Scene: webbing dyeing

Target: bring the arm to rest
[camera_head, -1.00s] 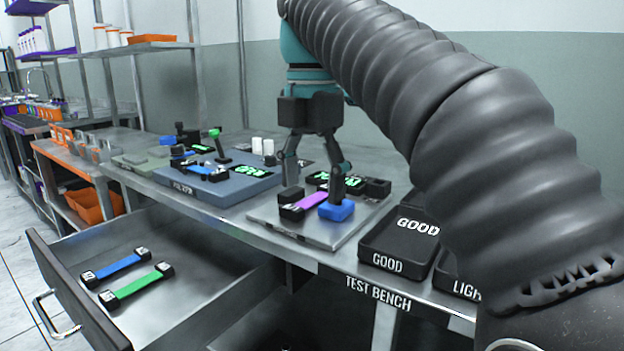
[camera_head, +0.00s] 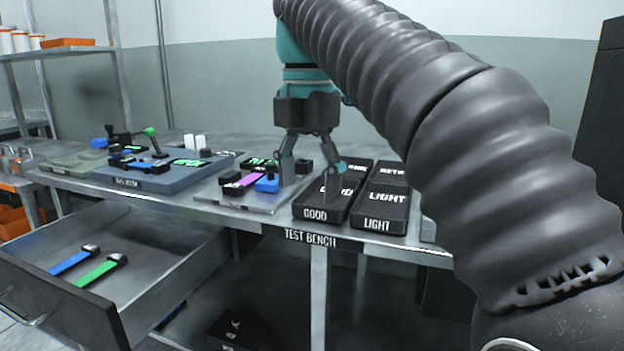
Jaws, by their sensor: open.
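My gripper (camera_head: 312,178) hangs from the teal wrist with its two fingers spread, open and empty. It appears above the bench, between the grey plate and the black GOOD tray (camera_head: 311,206). My arm, in a dark ribbed sleeve, runs from the lower right up to the wrist. A purple strip (camera_head: 240,181) with dark ends and a blue block (camera_head: 267,184) sit on the grey plate (camera_head: 213,193), left of the fingers. How high the fingertips are above the bench is hard to tell.
The test bench (camera_head: 262,222) carries a blue-grey device (camera_head: 185,178) at left and a LIGHT tray (camera_head: 383,211) at right. An open drawer (camera_head: 180,262) juts out at front left, holding a blue strap (camera_head: 72,261) and a green strap (camera_head: 97,272). Shelves stand at back left.

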